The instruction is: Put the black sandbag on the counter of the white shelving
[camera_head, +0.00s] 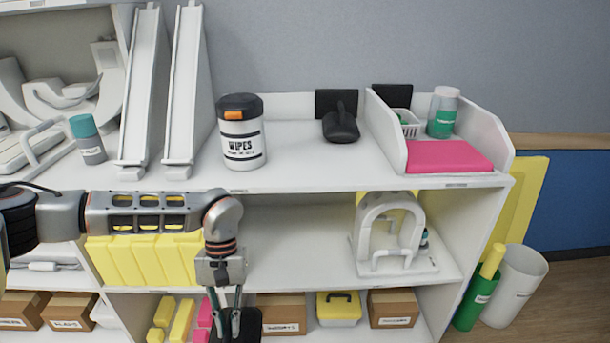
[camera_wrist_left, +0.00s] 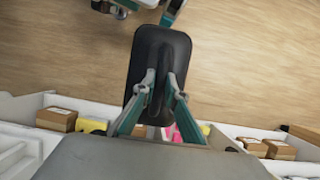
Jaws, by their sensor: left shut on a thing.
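The black sandbag (camera_head: 246,326) hangs from my left gripper (camera_head: 226,308), low in front of the white shelving and below its counter (camera_head: 290,172). In the left wrist view the sandbag (camera_wrist_left: 160,45) is a dark rounded slab. The left gripper's fingers (camera_wrist_left: 160,88) are closed on its raised middle strap. The sandbag's lower end is cut off in the head view. Another gripper (camera_wrist_left: 143,6), seemingly my right one, shows in part at the top of the left wrist view; its opening is unclear.
A wipes tub (camera_head: 242,148), a black handled object (camera_head: 341,124) and a white tray (camera_head: 489,138) with a pink pad (camera_head: 447,157) stand on the counter. Yellow blocks (camera_head: 140,262) and a white arch device (camera_head: 392,232) occupy the shelf below.

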